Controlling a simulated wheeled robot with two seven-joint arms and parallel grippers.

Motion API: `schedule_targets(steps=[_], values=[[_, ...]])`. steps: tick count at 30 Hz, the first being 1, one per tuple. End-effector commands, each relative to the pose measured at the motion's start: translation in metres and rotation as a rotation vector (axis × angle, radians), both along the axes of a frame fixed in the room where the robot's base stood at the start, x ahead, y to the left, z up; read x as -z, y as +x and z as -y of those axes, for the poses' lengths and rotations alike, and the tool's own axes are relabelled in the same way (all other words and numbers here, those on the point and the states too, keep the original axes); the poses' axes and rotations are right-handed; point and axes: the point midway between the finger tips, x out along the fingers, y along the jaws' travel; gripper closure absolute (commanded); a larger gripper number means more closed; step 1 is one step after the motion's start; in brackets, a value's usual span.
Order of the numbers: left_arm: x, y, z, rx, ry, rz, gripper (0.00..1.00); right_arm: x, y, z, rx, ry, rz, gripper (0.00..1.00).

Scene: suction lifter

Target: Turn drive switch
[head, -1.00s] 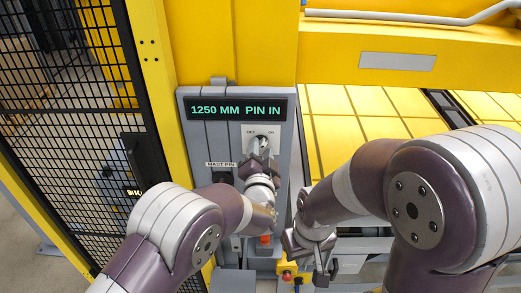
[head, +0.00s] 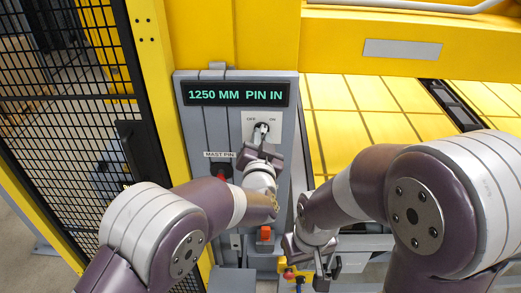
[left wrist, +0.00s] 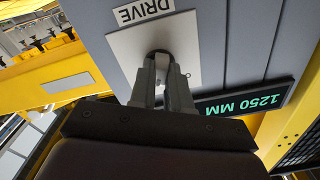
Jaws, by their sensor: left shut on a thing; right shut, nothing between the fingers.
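The drive switch (head: 263,127) sits on a pale plate with OFF and ON marks, below the display (head: 236,94), which reads "1250 MM PIN IN". My left gripper (head: 260,143) is shut on the switch handle from below. In the left wrist view its two fingers (left wrist: 164,85) close around the handle, in front of the switch's dark round base (left wrist: 160,54); the DRIVE label (left wrist: 145,10) is beside it. The fingers hide much of the handle, so I cannot tell its exact angle. My right gripper (head: 322,272) is shut and empty, low and right of the panel.
A red MAST PIN control (head: 222,170) is left of my left gripper. An orange-red part (head: 265,233) is lower on the grey panel (head: 193,135). A black mesh fence (head: 75,90) stands left; a yellow beam (head: 400,45) crosses above the yellow deck (head: 360,120).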

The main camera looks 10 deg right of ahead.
Motion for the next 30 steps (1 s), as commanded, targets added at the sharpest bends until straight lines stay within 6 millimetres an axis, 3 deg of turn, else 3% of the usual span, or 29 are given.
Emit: schedule_targets(steps=[1, 12, 30], values=[[0.007, 0.000, 0.000, 0.002, -0.042, -0.008, 1.00, 0.016, 0.000, 0.000, 0.000, 0.000, 0.000, 1.00], [0.007, 0.000, 0.001, 0.001, -0.381, -0.108, 1.00, 0.067, 0.000, 0.000, 0.000, 0.000, 0.000, 1.00], [0.004, -0.001, 0.001, 0.000, -0.913, -0.260, 1.00, 0.131, 0.000, 0.000, 0.000, 0.000, 0.000, 1.00]])
